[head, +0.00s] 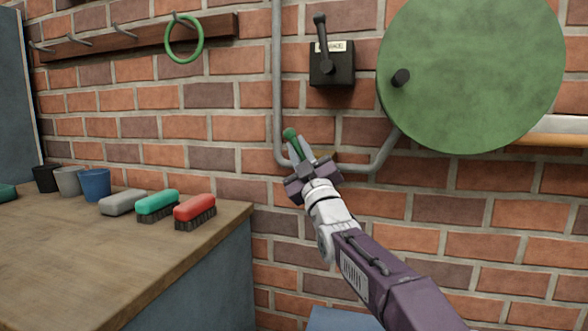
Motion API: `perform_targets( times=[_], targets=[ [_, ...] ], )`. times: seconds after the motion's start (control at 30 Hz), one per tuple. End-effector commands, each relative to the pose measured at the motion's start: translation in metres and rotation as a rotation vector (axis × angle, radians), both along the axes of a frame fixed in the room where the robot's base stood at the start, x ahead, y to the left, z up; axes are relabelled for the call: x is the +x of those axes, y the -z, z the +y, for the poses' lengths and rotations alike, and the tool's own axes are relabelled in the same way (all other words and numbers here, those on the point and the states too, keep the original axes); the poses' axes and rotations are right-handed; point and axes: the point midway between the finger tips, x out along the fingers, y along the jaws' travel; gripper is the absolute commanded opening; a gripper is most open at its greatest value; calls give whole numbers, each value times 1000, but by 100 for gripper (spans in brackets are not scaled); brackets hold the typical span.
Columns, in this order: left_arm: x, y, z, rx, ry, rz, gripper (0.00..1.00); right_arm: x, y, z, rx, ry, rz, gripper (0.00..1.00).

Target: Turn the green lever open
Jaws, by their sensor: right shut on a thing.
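The green lever (291,135) shows in the head view on the brick wall, by the bend of a grey pipe. Its rounded green end sticks out up and to the left past my fingers. My right gripper (300,150) is shut on the lever, with a finger on each side of it. The lever's lower part and its pivot are hidden behind my gripper. My left gripper is not in view.
A black switch box (332,64) with a raised handle is above the gripper. A large green disc (470,75) with a black knob is at the upper right. A bench (110,250) with brushes and cups stands at the left. A green ring (184,59) hangs on a hook rail.

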Motion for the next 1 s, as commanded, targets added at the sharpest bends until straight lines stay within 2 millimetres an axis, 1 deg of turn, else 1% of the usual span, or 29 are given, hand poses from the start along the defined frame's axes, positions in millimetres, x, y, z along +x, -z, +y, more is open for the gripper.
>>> perform_targets(
  times=[0.03, 0.3, 0.53, 0.93, 0.97, 1.0],
  targets=[
    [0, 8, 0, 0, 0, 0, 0, 0, 5, 0, 26, -1, -5, 0],
    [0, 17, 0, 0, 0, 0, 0, -1, -1, -7, 132, 0, -39, 0],
    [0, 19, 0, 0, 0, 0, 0, -2, -3, -9, 168, 0, -49, 0],
    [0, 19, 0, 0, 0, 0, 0, -2, -4, -9, 171, 0, -52, 0],
    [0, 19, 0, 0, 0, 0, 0, -2, -4, -9, 171, 0, -52, 22],
    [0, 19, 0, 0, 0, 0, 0, -2, -4, -9, 171, 0, -52, 33]
  ],
)
